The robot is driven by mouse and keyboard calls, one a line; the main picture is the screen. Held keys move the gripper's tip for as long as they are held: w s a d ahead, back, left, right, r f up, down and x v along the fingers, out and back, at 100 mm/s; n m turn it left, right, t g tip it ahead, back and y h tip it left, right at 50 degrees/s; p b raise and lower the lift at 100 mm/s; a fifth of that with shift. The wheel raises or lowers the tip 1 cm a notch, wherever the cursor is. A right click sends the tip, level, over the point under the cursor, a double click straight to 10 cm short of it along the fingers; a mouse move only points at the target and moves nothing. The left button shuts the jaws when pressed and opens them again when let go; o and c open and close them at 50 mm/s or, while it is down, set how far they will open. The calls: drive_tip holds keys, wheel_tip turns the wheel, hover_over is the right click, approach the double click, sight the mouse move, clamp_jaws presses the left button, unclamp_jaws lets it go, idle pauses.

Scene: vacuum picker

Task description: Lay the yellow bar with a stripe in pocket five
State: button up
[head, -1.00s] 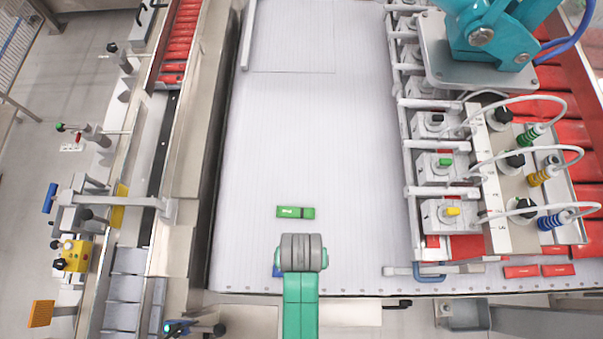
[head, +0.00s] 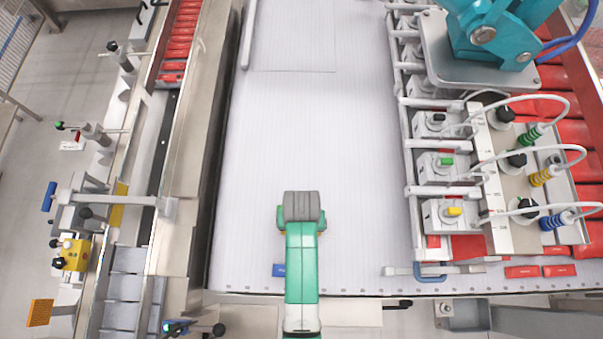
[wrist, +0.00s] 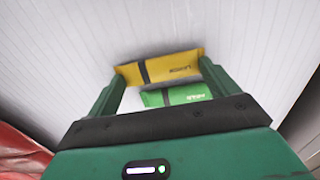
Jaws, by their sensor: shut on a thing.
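A yellow bar with a dark stripe (wrist: 183,65) sits between the fingertips of my gripper (wrist: 162,71) in the wrist view. The fingers are shut on its two ends. A green bar (wrist: 188,95), also with a dark stripe, shows just below it in the wrist view, apparently on the white surface. In the head view my gripper (head: 301,207) is over the lower middle of that surface and hides the green bar and nearly all of the yellow one. I cannot tell which place is pocket five.
A blue bar (head: 279,270) lies on the white surface (head: 290,130) left of my arm. A row of white units with coloured knobs (head: 440,165) lines the right side. A metal channel (head: 165,130) with red pieces runs along the left. The upper surface is clear.

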drive_tip(key=shift+f, duration=0.1)
drive_tip(key=o, duration=0.8)
wheel_tip(320, 180, up, 12)
drive_tip(key=p, duration=0.1)
drive_tip(key=w+r+t, duration=0.5)
drive_tip(key=r, duration=0.6)
drive_tip(key=w+r+t, duration=0.4)
drive_tip(key=w+r, duration=0.1)
drive_tip(key=r, duration=0.6)
drive_tip(key=w+r+t, duration=0.5)
drive_tip(key=r, duration=0.6)
drive_tip(key=s+r+t, duration=0.3)
drive_tip(key=r, duration=0.6)
drive_tip(key=s+r+t, duration=0.4)
drive_tip(key=r, duration=0.6)
drive_tip(key=s+r+t, duration=0.4)
drive_tip(key=r, duration=0.6)
drive_tip(key=shift+s, duration=0.2)
drive_tip(key=shift+w, duration=0.1)
drive_tip(key=c, duration=1.4)
